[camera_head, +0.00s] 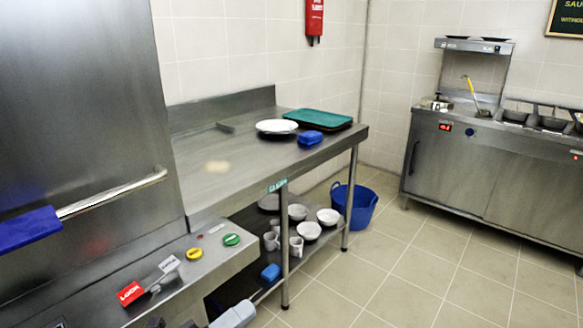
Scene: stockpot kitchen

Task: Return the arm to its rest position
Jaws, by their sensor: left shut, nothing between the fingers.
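My left gripper (173,323) shows only in part, as dark pieces at the bottom edge of the head view, in front of the steel ledge with the knobs. It is shut and empty, and most of it is cut off by the frame. A pale grey part (234,315) shows to its right at the same edge; I cannot tell what it belongs to. My right gripper is not in view.
A blue bucket (354,206) stands behind. The tiled floor (430,275) at right is clear.

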